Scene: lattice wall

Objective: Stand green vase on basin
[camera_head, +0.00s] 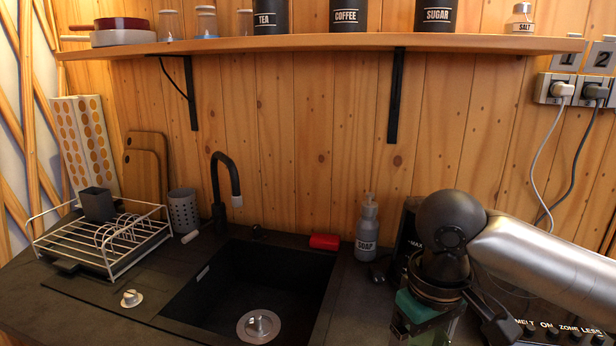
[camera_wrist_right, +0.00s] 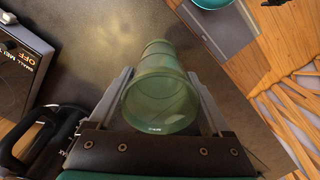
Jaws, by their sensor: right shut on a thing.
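The green vase (camera_wrist_right: 158,90) is a translucent green, hollow cylinder in the right wrist view, with its round open end towards the camera. My right gripper (camera_wrist_right: 162,80) is shut on it, one finger on each side. My left gripper is not in view.
A black tap (camera_head: 225,180) stands behind the basin. A red item (camera_head: 325,242) and a soap bottle (camera_head: 367,228) are at its back right. A white dish rack (camera_head: 103,240) stands left. A wooden shelf (camera_head: 330,43) with canisters hangs above. The basin floor looks clear around the drain.

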